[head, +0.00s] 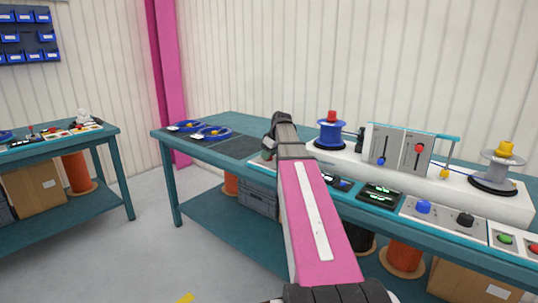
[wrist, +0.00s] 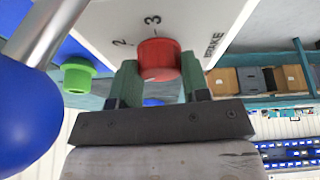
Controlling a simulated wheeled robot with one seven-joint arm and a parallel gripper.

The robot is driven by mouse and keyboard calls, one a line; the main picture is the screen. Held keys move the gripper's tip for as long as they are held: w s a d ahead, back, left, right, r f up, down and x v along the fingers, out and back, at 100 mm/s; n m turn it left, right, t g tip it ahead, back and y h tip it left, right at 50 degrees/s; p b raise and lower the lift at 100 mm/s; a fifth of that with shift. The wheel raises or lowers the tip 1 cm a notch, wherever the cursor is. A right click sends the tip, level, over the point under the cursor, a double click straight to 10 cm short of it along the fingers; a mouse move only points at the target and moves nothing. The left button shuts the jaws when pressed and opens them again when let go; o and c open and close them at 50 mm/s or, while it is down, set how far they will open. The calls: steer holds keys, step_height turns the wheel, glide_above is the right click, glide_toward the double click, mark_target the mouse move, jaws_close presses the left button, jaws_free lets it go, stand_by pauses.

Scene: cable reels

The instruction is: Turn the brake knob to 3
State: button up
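The red brake knob (wrist: 158,58) sits on a white panel (wrist: 205,18) marked "2", "3" and "BRAKE" in the wrist view. The "3" is just beyond the knob and the "2" is to its left. My gripper (wrist: 160,75) has its two green fingers on either side of the knob, and both appear to touch it. I cannot clearly tell where the knob's pointer stands.
A blue ball on a metal rod (wrist: 28,105) and a green knob (wrist: 78,75) are close to the left of my gripper. On the bench, a blue reel (head: 331,133), a slider panel (head: 400,150) and a grey reel (head: 497,170) stand to the right.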

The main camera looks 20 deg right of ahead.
steer(key=shift+m, duration=0.3)
steer(key=m+h, duration=0.1)
steer(key=m, duration=0.1)
steer(key=m+h, duration=0.1)
steer(key=m, duration=0.2)
steer(key=shift+a+t, duration=0.2)
steer(key=shift+t, duration=0.2)
steer(key=m+h, duration=0.1)
steer(key=m, duration=0.2)
steer(key=m+h, duration=0.1)
steer(key=m, duration=0.2)
steer(key=shift+a+m+g+h, duration=0.15)
steer(key=shift+m+g+h, duration=0.15)
steer(key=shift+h, duration=0.1)
steer(key=m, duration=0.2)
steer(key=m+g+h, duration=0.1)
steer(key=m, duration=0.3)
steer(key=shift+w+a+g+h, duration=0.1)
steer(key=shift+w+g+h, duration=0.15)
steer(key=shift+g+h, duration=0.15)
steer(key=m+g, duration=0.1)
steer(key=m, duration=0.4)
steer(key=shift+g+h, duration=0.3)
steer(key=shift+g, duration=0.1)
steer(key=shift+m, duration=0.5)
steer(key=o, duration=0.9)
